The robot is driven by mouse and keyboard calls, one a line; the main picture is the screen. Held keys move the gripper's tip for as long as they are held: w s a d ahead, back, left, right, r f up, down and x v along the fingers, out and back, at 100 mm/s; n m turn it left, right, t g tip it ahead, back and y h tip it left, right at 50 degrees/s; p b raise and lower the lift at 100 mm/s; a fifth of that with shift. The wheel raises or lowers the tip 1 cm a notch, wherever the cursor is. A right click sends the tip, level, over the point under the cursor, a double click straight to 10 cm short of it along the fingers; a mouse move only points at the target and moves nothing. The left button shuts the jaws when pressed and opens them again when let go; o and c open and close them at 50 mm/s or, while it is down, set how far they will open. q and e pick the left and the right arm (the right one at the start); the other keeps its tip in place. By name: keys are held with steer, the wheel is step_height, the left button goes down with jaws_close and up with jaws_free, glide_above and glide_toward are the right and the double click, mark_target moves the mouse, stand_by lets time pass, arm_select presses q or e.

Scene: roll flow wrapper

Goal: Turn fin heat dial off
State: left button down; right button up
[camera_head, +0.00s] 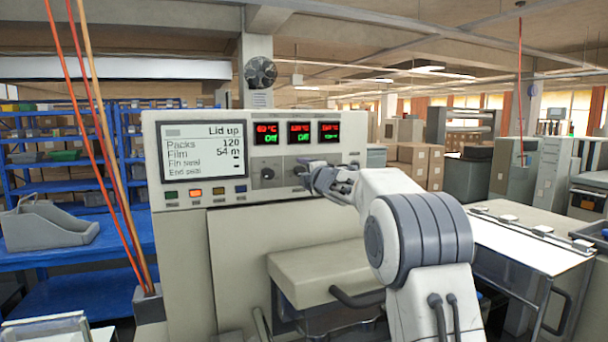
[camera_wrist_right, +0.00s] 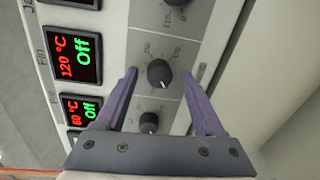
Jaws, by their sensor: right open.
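The fin heat dial (camera_wrist_right: 159,73) is a dark round knob on a grey panel, the middle of three in the right wrist view. Its display (camera_wrist_right: 73,57), labelled Fin, reads 120 °C in red and Off in green. My right gripper (camera_wrist_right: 159,76) is open, with one purple finger on each side of this dial. Whether the fingers touch it, I cannot tell. In the head view my right gripper (camera_head: 305,171) is at the front panel below the middle display (camera_head: 299,132) and covers part of the dial row. My left gripper is not in view.
Another dial (camera_wrist_right: 148,122) beside the gripper has a 60 °C Off display (camera_wrist_right: 82,109). A third dial (camera_wrist_right: 176,2) is at the picture's top. The machine's screen (camera_head: 204,152) reads Lid up. Orange and tan strands (camera_head: 110,150) hang at the left.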

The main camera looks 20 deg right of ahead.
steer(key=s+b, duration=0.3)
steer(key=s, duration=0.7)
steer(key=shift+s+r, duration=0.25)
steer(key=shift+r, duration=0.05)
steer(key=shift+d, duration=0.1)
